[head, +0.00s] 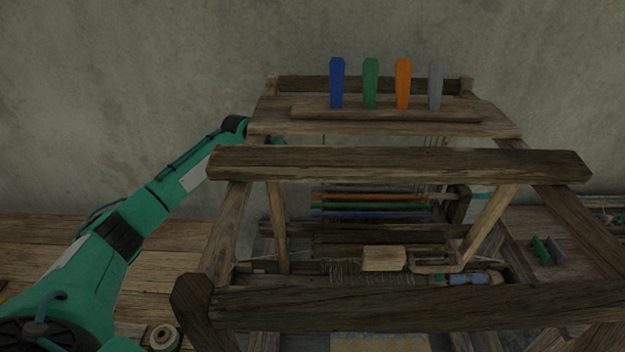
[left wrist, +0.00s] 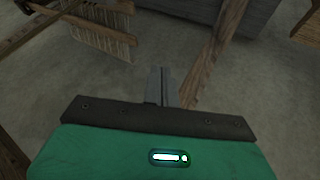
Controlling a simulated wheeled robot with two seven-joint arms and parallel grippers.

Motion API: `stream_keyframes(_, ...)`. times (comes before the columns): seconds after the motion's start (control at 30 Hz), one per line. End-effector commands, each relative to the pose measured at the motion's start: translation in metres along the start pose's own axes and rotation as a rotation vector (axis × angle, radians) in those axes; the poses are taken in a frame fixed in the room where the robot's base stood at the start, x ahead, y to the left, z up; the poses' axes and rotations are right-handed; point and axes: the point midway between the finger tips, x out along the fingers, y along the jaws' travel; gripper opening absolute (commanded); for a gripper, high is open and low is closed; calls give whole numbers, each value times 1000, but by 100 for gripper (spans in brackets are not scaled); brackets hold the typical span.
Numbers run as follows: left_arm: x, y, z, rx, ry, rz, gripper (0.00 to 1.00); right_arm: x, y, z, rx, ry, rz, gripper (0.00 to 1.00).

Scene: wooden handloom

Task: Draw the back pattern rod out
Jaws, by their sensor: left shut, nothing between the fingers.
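Several coloured pattern rods lie crosswise inside the loom in the head view. The rearmost looks like the grey rod (head: 340,189); in front of it are the orange rod (head: 345,197), the green rod (head: 350,206) and the blue rod (head: 350,214). Their left ends sit near a slanted post. My left arm reaches along the loom's left side, and its hand is mostly hidden behind the upper beam. In the left wrist view my left gripper (left wrist: 162,84) is shut and empty, over bare floor. No rod can be made out there. My right gripper is not in view.
The loom's front upper beam (head: 400,165) and slanted left post (head: 278,225) stand between the camera and the rods. Blue, green, orange and grey upright tabs stand on the top shelf (head: 390,128). A wooden post (left wrist: 215,55) rises beside the gripper; hanging threads (left wrist: 100,35) show upper left.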

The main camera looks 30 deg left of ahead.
Motion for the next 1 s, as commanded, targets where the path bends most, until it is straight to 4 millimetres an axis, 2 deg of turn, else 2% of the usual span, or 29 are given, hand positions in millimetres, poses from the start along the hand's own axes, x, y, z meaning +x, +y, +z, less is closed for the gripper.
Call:
stream_keyframes(0.57,94,2,0,-2,-2,0,0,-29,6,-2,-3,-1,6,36)
stream_keyframes(0.7,102,22,-2,1,-1,1,0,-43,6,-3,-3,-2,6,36)
stream_keyframes(0.8,108,30,-1,0,-1,1,0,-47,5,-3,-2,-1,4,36)
stream_keyframes(1.0,114,35,0,0,-1,-1,0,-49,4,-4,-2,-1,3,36)
